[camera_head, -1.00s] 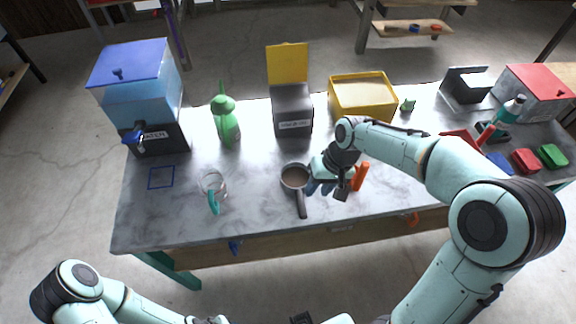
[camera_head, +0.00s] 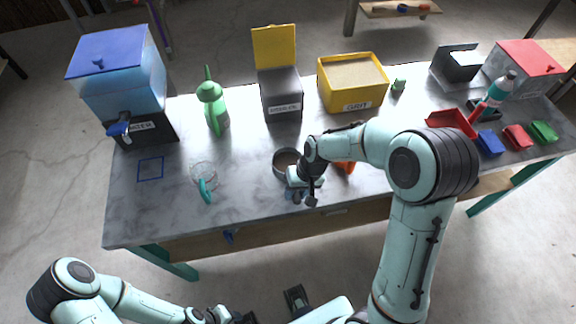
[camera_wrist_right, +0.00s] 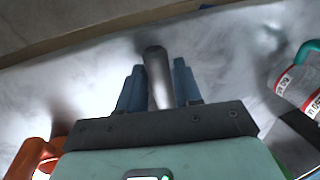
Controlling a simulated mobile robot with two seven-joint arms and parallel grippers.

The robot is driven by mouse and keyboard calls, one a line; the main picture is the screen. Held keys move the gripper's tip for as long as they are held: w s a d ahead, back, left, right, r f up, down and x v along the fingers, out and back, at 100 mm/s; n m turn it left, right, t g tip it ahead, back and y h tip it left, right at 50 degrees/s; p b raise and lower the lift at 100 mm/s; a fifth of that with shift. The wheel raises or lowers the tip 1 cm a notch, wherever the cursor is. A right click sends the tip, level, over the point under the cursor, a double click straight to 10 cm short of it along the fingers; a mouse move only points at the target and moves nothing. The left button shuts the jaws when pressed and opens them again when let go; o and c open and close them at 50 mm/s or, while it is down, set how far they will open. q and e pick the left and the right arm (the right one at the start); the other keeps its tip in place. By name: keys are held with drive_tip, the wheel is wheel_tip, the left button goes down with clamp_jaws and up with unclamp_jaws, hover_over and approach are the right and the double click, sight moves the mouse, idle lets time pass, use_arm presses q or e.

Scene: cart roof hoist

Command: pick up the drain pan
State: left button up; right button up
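The drain pan (camera_head: 284,161) is a small round pan with a dark rim and brownish inside, lying on the table's middle. My right gripper (camera_head: 301,195) is low over its handle side and hides the handle in the head view. In the right wrist view the grey handle (camera_wrist_right: 157,75) lies between the two blue fingers of my right gripper (camera_wrist_right: 158,88). The fingers are apart, one on each side, with little room; no firm grip shows. My left gripper (camera_head: 228,316) is at the bottom edge, away from the table, and its fingers are unclear.
A clear jug (camera_head: 204,175) with a teal handle stands left of the pan. An orange object (camera_head: 345,167) is close on its right, partly behind my arm. A grey bin (camera_head: 281,98), yellow grit box (camera_head: 352,88) and green bottle (camera_head: 213,107) stand behind.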

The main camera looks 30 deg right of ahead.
drive_tip(key=shift+a+f, duration=0.1)
drive_tip(key=shift+f, duration=0.3)
drive_tip(key=c, duration=0.6)
clamp_jaws()
drive_tip(key=shift+r, duration=0.15)
